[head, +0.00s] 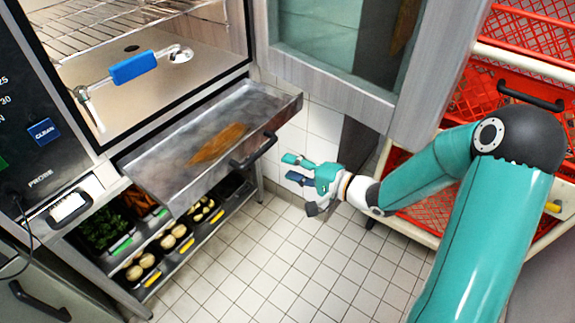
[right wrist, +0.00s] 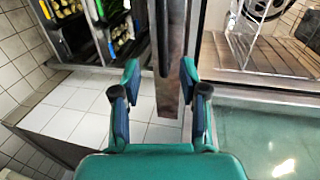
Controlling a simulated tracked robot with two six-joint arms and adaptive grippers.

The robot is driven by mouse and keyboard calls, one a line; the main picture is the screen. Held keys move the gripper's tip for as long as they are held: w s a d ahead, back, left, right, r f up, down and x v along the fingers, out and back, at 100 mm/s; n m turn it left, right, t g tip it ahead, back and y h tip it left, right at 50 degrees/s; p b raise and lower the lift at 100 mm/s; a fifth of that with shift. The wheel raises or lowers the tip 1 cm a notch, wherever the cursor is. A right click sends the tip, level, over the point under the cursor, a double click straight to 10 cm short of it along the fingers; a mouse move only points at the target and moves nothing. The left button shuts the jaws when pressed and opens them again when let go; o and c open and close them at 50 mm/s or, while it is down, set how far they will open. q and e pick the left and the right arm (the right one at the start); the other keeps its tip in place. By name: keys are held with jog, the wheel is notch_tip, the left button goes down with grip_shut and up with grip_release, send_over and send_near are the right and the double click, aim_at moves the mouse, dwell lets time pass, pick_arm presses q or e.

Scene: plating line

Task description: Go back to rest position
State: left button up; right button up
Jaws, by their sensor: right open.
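My right gripper (head: 308,180) is open and empty in the head view, just right of the pulled-out metal drawer tray (head: 165,165) and its black handle (head: 254,150). A gap shows between the gripper and the handle. In the right wrist view the two open fingers of the gripper (right wrist: 160,95) have nothing between them but floor tiles and a metal edge beyond. My left gripper is not in view.
An oven chamber with racks (head: 95,25) stands open at upper left, its glass door (head: 330,70) swung out above the gripper. Below the drawer is a shelf with vegetable containers (head: 172,238). Red crates (head: 440,190) stand at right. Tiled floor (head: 300,265) is clear.

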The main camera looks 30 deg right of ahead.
dwell(0.4)
jog(key=a+g+y+p, duration=0.2)
jog(key=a+p, duration=0.4)
jog(key=a, duration=0.5)
jog(key=s+a+f+n+g+p, duration=0.1)
jog(key=s+a+f+g+p, duration=0.3)
jog(key=a+f, duration=0.25)
jog(key=s+f+n+g+h, duration=0.2)
jog(key=s+f+n+g, duration=0.2)
jog(key=s, duration=0.4)
jog(key=s+f+n+g+h+p, duration=0.1)
jog(key=s+f+n+g+h, duration=0.1)
jog(key=s+f+n, duration=0.4)
jog(key=shift+s+d+f+g, duration=0.15)
jog(key=shift+s+f+g, duration=0.3)
jog(key=shift+s+g, duration=0.6)
jog(key=shift+p, duration=0.3)
